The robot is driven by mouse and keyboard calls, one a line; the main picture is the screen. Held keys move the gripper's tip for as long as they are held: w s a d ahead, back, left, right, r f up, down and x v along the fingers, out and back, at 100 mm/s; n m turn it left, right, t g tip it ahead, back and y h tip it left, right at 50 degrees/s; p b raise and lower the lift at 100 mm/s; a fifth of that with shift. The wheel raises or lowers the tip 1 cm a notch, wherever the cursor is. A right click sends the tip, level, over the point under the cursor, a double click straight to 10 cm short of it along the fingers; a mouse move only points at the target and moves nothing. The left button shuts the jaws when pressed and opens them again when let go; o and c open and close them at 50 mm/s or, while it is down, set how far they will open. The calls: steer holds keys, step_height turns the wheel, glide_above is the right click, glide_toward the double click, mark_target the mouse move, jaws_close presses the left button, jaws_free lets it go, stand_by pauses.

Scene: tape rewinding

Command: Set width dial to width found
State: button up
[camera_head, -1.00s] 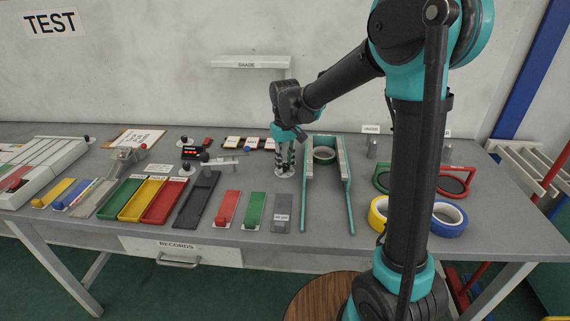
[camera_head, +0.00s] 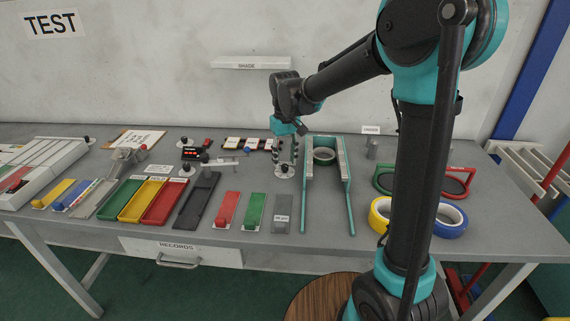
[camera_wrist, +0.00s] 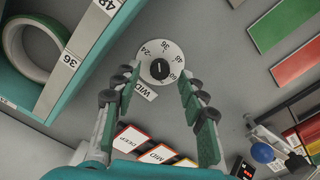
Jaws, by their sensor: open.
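The width dial is a white disc with a dark central knob (camera_wrist: 160,68), marked with numbers including 24 and 36, with a partly hidden label beside it. In the head view the dial (camera_head: 285,171) lies on the table left of the teal gauge. My gripper (camera_wrist: 160,76) is open, its fingers on either side of the dial in the wrist view, holding nothing. In the head view my gripper (camera_head: 285,152) is above the dial. The knob's slot is seen, but I cannot tell which end points. A green tape roll (camera_head: 324,156) lies between the gauge rails (camera_head: 309,175).
Wrist view: the gauge rail (camera_wrist: 84,45) bears 36 and 48 labels; the tape roll (camera_wrist: 34,48) is beside it. Cards marked deep and mid (camera_wrist: 160,153) lie near my fingers. Red (camera_head: 228,210) and green (camera_head: 254,211) blocks lie in front; colored trays (camera_head: 142,199) stand left.

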mark_target(285, 166)
step_height(285, 166, up, 10)
steer(key=shift+f, duration=0.25)
stand_by(0.3)
